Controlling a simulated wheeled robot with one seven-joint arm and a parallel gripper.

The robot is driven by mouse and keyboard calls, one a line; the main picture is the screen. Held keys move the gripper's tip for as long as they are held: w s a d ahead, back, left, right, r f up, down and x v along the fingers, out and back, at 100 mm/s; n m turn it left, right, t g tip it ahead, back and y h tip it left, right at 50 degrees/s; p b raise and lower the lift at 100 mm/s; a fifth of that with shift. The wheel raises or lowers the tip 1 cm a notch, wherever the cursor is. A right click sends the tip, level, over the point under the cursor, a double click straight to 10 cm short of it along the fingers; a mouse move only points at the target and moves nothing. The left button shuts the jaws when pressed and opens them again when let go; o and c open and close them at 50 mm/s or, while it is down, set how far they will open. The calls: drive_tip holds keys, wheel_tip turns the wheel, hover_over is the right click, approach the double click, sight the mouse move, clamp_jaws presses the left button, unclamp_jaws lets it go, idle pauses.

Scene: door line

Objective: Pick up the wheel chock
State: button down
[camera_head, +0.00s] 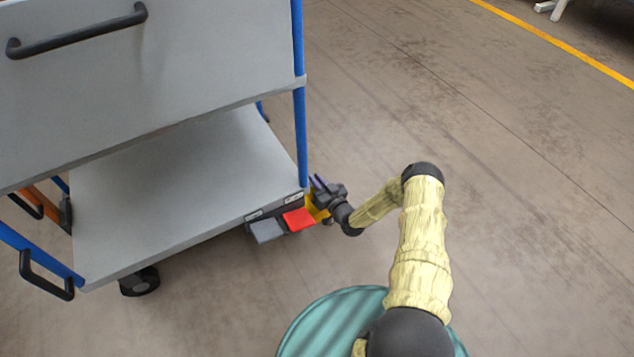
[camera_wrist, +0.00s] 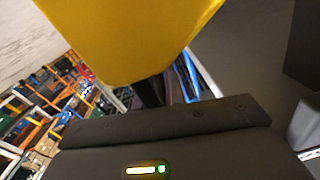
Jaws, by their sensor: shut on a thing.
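The yellow wheel chock (camera_head: 317,209) is at the cart's lower front right corner, partly hidden by my gripper. In the wrist view the yellow chock (camera_wrist: 130,35) fills the upper middle, close to the camera. My gripper (camera_head: 322,192) is shut on it, low beside the cart's blue corner post. In the wrist view the dark gripper body (camera_wrist: 160,125) spans the bottom, and its grip on the chock is mostly hidden. I cannot tell whether the chock touches the floor.
The grey cart (camera_head: 180,190) with blue posts stands at left, its shelf edge close to my gripper. A red piece (camera_head: 298,219) and a grey piece (camera_head: 267,231) sit under that edge beside the chock. A black caster (camera_head: 140,281) is farther left.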

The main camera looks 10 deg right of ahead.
drive_tip(key=p+v, duration=0.7)
drive_tip(key=v, duration=1.1)
drive_tip(key=shift+r, duration=0.25)
